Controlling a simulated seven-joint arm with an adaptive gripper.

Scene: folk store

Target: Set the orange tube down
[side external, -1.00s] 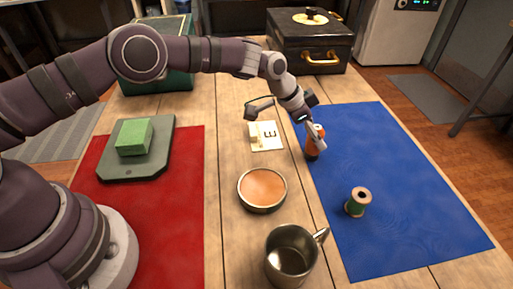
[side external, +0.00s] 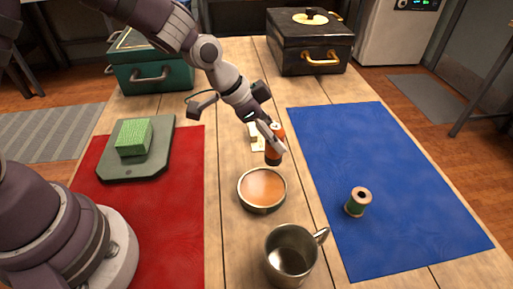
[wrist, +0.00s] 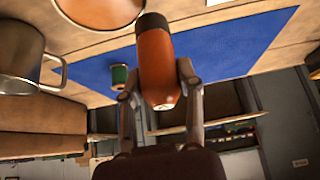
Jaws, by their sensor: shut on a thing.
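The orange tube (wrist: 158,72) has a dark end and is held between the two fingers of my gripper (wrist: 160,100) in the wrist view. In the side view my gripper (side external: 270,137) is shut on the orange tube (side external: 275,147), over the bare wood between the red and blue mats. The tube looks near upright there, with its dark end down. It partly hides the small white card behind it. I cannot tell whether its lower end touches the table.
A round orange-filled dish (side external: 262,188) is just in front of the tube, with a metal mug (side external: 290,255) nearer. A green spool (side external: 357,202) stands on the blue mat (side external: 400,230). A green block (side external: 134,137) rests on a grey board on the red mat (side external: 180,200).

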